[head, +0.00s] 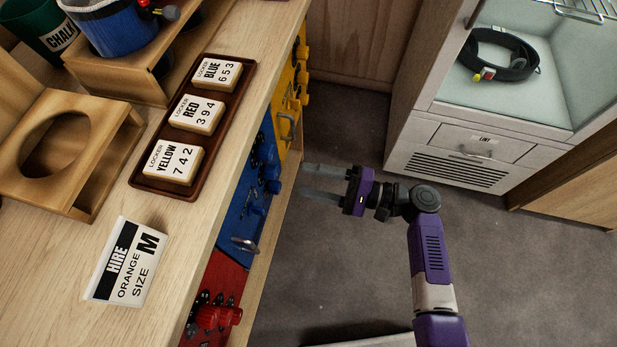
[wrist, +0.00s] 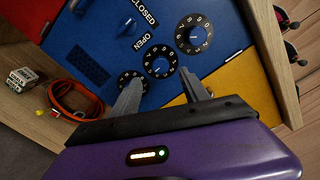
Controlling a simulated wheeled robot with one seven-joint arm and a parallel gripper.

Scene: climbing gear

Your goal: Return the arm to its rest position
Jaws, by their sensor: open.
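My gripper (head: 322,182) is purple with grey fingers. In the head view it hangs over the floor to the right of the lockers, its fingers pointing left towards them. It also shows in the wrist view (wrist: 168,92), with its two fingers apart and nothing between them. In the wrist view the blue locker door (wrist: 105,50) with several numbered dials lies beyond the fingers. My arm reaches in from the lower right of the head view.
The counter (head: 185,240) carries a tray (head: 135,178) of locker code blocks and a hire card (head: 127,262). Red (head: 222,275) and yellow (head: 285,110) doors flank the blue one. A cabinet (head: 455,140) holds a black looped strap (head: 520,62). An orange strap (wrist: 85,100) shows in the wrist view. Floor between is clear.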

